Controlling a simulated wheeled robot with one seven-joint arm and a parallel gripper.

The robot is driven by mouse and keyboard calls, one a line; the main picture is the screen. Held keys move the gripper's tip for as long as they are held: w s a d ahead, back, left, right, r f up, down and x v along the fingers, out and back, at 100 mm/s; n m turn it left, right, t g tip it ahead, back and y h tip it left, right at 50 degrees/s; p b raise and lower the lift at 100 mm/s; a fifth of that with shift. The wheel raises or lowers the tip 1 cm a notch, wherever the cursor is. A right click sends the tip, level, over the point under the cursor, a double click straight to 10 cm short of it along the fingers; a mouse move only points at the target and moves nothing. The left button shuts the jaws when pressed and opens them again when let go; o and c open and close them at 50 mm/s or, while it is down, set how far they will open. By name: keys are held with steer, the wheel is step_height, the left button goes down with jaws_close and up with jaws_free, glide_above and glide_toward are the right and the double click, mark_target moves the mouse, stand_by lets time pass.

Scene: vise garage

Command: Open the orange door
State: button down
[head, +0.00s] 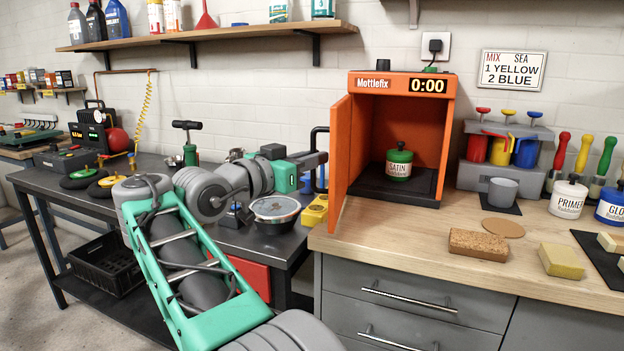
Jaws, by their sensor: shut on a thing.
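The orange door (341,158) belongs to the orange Mottlefix cabinet (447,125) on the wooden worktop. It stands swung open on the cabinet's left side, its free edge toward me. A black bar handle (319,130) sits on the door's outer, left face. My gripper (322,160) reaches in from the left and is shut on this handle; the fingertips are small and partly hidden. Inside the open cabinet, a green-lidded jar labelled SATIN (399,163) stands on the dark floor. The display reads 0:00.
A sanding block (479,244), a cork disc (502,228) and a grey cup (503,190) sit right of the door. A round tub (275,210) stands on the dark bench under my wrist. The worktop directly before the cabinet is clear.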

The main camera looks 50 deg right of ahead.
steer(key=shift+d, duration=0.1)
stand_by(0.3)
steer(key=c, duration=1.9)
jaws_free()
steer(key=shift+o, duration=0.7)
steer(key=shift+d, duration=0.2)
steer(key=shift+a, duration=0.1)
